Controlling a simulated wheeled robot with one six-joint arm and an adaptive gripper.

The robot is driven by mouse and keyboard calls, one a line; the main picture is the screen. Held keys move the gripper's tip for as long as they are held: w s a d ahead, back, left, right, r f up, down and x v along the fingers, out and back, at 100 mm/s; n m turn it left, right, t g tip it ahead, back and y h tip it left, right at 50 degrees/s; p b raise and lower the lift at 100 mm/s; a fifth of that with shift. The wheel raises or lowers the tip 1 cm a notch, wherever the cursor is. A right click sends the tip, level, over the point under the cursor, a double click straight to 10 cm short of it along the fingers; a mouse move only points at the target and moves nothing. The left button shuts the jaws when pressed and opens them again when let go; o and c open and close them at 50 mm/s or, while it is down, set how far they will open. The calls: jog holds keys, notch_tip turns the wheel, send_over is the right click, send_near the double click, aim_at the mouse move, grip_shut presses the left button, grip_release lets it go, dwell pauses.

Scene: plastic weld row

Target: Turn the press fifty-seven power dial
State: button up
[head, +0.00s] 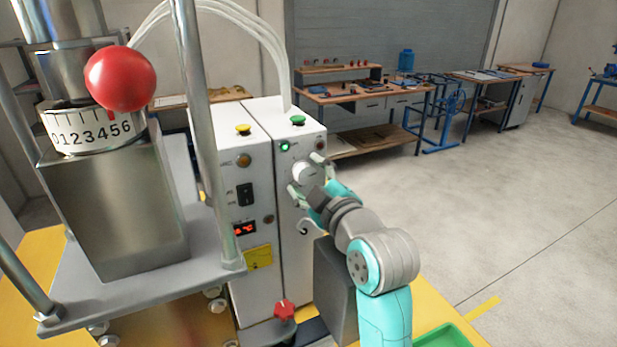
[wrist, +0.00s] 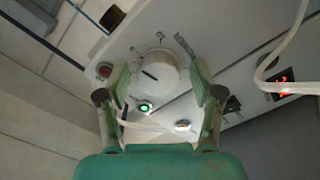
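The power dial (wrist: 158,72) is a white round knob with a dark pointer line, on the front of the white press cabinet (head: 290,230). In the head view the dial (head: 303,172) sits below a lit green lamp and is partly covered by my gripper. My gripper (wrist: 161,82) is spread wide, with one finger on each side of the dial. A narrow gap seems to show at the right finger; whether the left finger touches is unclear. In the head view my gripper (head: 306,175) reaches the panel from the right.
A green lamp (wrist: 145,107) and a red button (wrist: 104,71) are close to the dial. A white hose (wrist: 290,45) crosses the wrist view. The press column with a red ball (head: 120,79) stands left. A red knob (head: 284,309) is low in front. Open floor lies right.

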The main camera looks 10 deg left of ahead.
jog(key=v, duration=1.2)
jog(key=shift+d, duration=0.1)
